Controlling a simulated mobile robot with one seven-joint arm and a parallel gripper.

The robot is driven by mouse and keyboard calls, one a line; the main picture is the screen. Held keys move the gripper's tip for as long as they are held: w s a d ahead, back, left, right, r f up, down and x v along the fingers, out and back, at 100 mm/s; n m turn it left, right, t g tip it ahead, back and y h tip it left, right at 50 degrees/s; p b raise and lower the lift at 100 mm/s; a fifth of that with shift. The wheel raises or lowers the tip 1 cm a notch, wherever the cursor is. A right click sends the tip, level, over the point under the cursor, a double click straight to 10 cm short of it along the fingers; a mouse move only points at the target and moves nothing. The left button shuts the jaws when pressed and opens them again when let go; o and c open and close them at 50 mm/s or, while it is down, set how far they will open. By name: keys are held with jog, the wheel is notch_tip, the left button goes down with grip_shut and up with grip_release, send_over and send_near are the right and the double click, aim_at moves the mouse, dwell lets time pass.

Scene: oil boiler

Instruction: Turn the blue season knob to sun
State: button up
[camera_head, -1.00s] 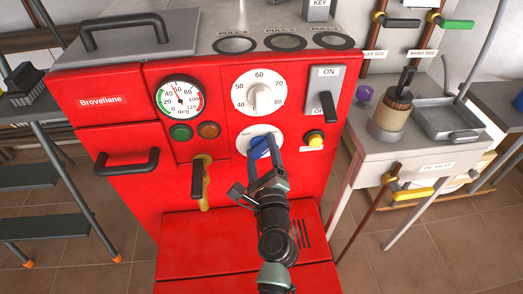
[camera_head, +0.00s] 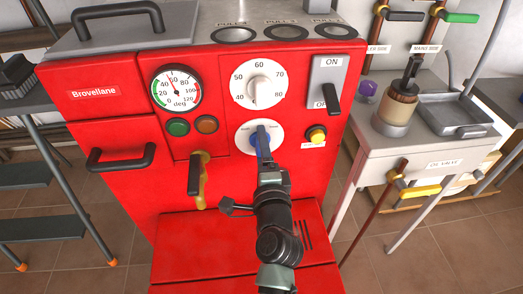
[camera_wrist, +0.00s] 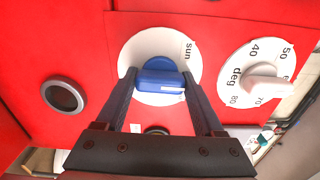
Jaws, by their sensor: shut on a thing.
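The blue season knob (camera_wrist: 160,77) sits on a round white dial (camera_wrist: 133,58) on the red boiler front. In the head view the dial (camera_head: 242,137) is below the temperature dial, and the knob (camera_head: 262,140) is partly hidden by my gripper (camera_head: 263,150). My gripper (camera_wrist: 160,82) is shut on the knob, with one dark finger at each end of it in the wrist view. The knob's bar lies about level in the wrist view and about upright in the head view. The word "sun" (camera_wrist: 187,50) is above and right of the knob in the wrist view.
The white temperature knob and dial (camera_head: 258,88) are just above. The ON/OFF switch (camera_head: 331,85) and yellow button (camera_head: 317,135) are to the right. A yellow-and-black handle (camera_head: 198,180) sticks out at lower left, and a gauge (camera_head: 176,88) is above it.

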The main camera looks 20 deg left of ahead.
jog(key=n+b, duration=0.2)
jog(key=n, duration=0.2)
jog(key=shift+f+n, duration=0.15)
jog(key=shift+n, duration=0.15)
jog(key=n+b, duration=0.2)
jog(key=n, duration=0.2)
jog(key=shift+n, duration=0.4)
jog(key=shift+b, duration=0.3)
jog(key=o, duration=1.4)
jog(key=p+v, duration=0.1)
jog(key=v, duration=1.2)
jog(key=shift+p, duration=0.3)
